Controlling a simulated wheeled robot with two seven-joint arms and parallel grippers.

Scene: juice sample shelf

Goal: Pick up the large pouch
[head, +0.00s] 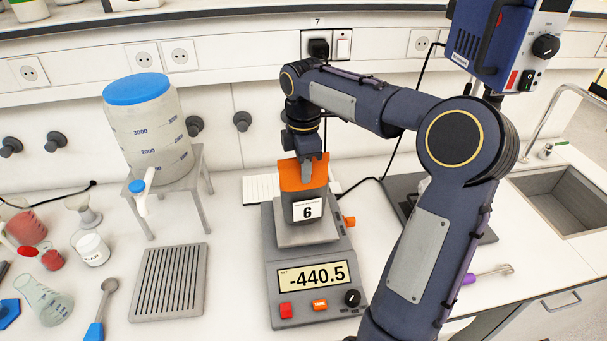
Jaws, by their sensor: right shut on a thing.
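The pouch (308,193) is dark grey with an orange top and a white label reading 6. It is upright at the pan of the grey scale (317,262), whose display reads -440.5. I cannot tell whether its bottom touches the pan. My right gripper (308,162) points down from above and is shut on the pouch's orange top edge. The far side of the pouch is hidden. My left gripper is not in view.
A blue-lidded container (145,125) stands on a grey stand (168,205) to the left. A ribbed grey tray (168,285) and glassware, including a flask (45,300), lie left of the scale. A sink (572,195) is at the right.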

